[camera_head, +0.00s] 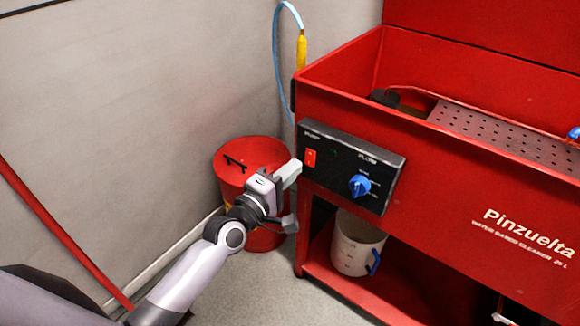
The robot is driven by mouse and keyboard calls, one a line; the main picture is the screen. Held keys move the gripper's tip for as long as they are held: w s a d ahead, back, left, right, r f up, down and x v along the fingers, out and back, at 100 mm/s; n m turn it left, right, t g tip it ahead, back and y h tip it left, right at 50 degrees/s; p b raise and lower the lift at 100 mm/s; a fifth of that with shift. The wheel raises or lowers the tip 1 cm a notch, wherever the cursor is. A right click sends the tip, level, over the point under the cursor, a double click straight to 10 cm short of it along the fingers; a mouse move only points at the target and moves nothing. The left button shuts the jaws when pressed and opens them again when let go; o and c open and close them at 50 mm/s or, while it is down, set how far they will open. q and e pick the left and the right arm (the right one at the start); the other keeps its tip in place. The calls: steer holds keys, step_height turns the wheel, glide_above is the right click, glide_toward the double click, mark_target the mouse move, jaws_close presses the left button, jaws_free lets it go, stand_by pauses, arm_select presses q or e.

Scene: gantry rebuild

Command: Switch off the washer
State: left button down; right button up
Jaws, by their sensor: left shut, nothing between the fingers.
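The washer (430,190) is a red metal parts cleaner marked "Pinzuelta", at the right of the head view. Its black control panel (338,178) carries a small red rocker switch (310,158) on the left under a label that seems to read "PUMP". A small dark green lamp (333,152) sits beside the switch, and a blue knob (359,185) is at the right. I cannot tell which way the rocker is tipped. My left gripper (288,175) is shut and empty, just left of and slightly below the switch. Contact with the panel is not clear.
A red bucket (228,170) stands behind my left gripper by the wall. A white jug (352,250) with a blue handle stands on the washer's lower shelf. A blue hose (276,50) with a yellow fitting hangs at the washer's corner. A pale part at the bottom right edge is unclear.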

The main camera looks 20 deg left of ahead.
arm_select(q)
steer(key=r+v, duration=0.1)
steer(key=v, duration=0.8)
steer(key=shift+s+r+p, duration=0.15)
steer(key=shift+s+p, duration=0.05)
steer(key=shift+p, duration=0.2)
steer(key=s+a+f+m+g+y+p, duration=0.1)
steer(key=s+f+m+g+y+p, duration=0.1)
steer(key=s+m, duration=0.5)
steer(key=s+a+f+m+g+y+p, duration=0.1)
steer(key=s+f+m+g+y+p, duration=0.1)
steer(key=s+f+m+g+p, duration=0.2)
steer(key=s+f+m+p, duration=0.2)
steer(key=s+m+p, duration=0.2)
steer(key=m, duration=0.1)
steer(key=shift+s+f+g+p, duration=0.25)
steer(key=shift+s+g+p, duration=0.05)
steer(key=shift+g+p, duration=0.1)
